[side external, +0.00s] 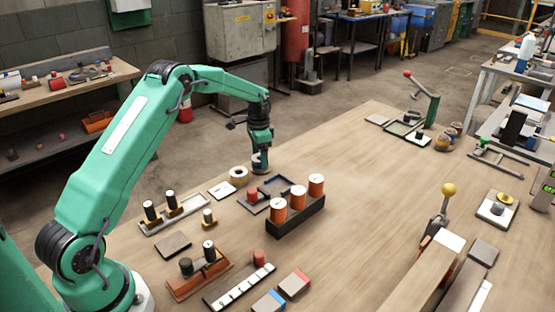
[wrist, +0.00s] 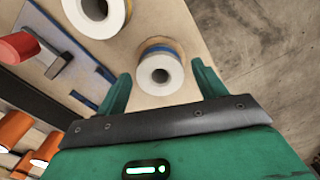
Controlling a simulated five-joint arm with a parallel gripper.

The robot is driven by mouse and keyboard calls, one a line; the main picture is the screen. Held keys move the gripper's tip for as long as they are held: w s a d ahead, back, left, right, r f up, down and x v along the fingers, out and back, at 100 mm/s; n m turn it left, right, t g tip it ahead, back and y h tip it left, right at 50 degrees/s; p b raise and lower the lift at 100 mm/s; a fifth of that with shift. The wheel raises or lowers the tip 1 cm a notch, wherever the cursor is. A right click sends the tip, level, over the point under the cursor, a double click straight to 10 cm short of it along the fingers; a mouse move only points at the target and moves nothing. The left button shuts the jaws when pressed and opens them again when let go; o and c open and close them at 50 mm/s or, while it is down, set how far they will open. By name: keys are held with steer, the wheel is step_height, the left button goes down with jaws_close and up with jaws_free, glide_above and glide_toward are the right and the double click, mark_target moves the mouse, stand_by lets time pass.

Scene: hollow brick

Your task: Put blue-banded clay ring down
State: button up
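The blue-banded clay ring (wrist: 160,75) has a pale round top with a dark hole and a blue and tan side. It appears to stand upright on the wooden table in the wrist view. My gripper (wrist: 163,78) has its two green fingers spread, one on each side of the ring, with gaps between fingers and ring. In the side view my gripper (side external: 260,157) points down low over the table's far left part, and it partly hides the ring there.
A second pale ring (wrist: 97,14) with a yellow band stands nearby; it also shows in the side view (side external: 239,173). A blue-edged tray (side external: 277,184) and a dark rack (side external: 296,216) with several orange cylinders are close. The table's middle is clear.

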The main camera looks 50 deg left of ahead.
steer(key=shift+r, duration=0.1)
step_height(320, 180, up, 12)
stand_by(1.0)
steer(key=shift+r, duration=0.15)
stand_by(0.3)
steer(key=s+d+r+n+t, duration=0.2)
steer(key=s+d+r+t, duration=0.1)
steer(key=s+d+r, duration=1.05)
steer(key=s+d+f+n+t, duration=0.1)
steer(key=s+d+f, duration=0.1)
steer(key=s, duration=0.8)
steer(key=s+d+f+n+t, duration=0.1)
steer(key=s+d+f, duration=0.1)
steer(key=s, duration=0.8)
steer(key=shift+s+d+n+t, duration=0.25)
steer(key=shift+d+n+t, duration=0.05)
steer(key=shift+d, duration=0.2)
